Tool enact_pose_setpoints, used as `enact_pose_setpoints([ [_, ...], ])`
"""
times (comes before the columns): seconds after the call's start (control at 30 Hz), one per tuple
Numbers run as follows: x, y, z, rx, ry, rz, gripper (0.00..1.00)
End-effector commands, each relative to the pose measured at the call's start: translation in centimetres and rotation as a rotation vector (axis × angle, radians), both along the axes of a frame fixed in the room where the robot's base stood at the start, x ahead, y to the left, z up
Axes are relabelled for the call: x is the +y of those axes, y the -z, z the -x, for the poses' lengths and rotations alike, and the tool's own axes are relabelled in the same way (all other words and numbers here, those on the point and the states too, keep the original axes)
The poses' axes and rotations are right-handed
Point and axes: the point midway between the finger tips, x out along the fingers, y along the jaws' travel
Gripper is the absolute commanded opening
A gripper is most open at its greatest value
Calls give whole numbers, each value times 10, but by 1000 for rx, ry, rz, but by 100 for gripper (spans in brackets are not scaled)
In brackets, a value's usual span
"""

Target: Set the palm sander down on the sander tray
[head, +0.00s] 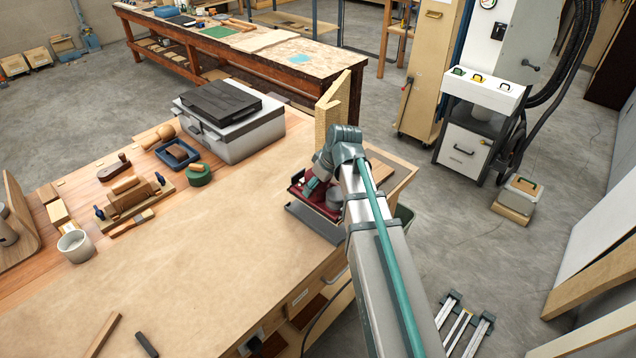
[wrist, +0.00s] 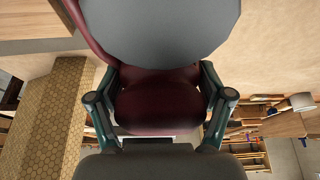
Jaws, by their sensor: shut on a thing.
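The palm sander (head: 312,199) has a dark red body and sits in my gripper (head: 322,182) at the right end of the workbench in the head view. In the wrist view the sander (wrist: 160,105) lies between the two teal fingers of my gripper (wrist: 160,92), with a broad grey round part above its red body. A grey flat tray (head: 312,222), which looks like the sander tray, lies just below the sander at the bench's right edge. My arm hides part of both. I cannot tell whether the sander touches the tray.
A wooden upright panel (head: 332,103) stands close behind my gripper. A grey case (head: 232,130) stands at the back of the bench. A blue tray (head: 165,155), a clamp-like wooden tool (head: 130,195) and a white cup (head: 75,247) are at left. The bench middle is clear.

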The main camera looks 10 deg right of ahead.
Motion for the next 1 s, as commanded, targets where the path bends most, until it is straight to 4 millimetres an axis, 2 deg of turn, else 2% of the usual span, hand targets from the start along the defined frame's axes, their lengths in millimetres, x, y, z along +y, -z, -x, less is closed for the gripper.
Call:
enact_pose_setpoints([
  [0.6, 0, 43, 0, -2, 1, -1, 23],
  [1.0, 0, 50, -1, -3, 1, -1, 23],
])
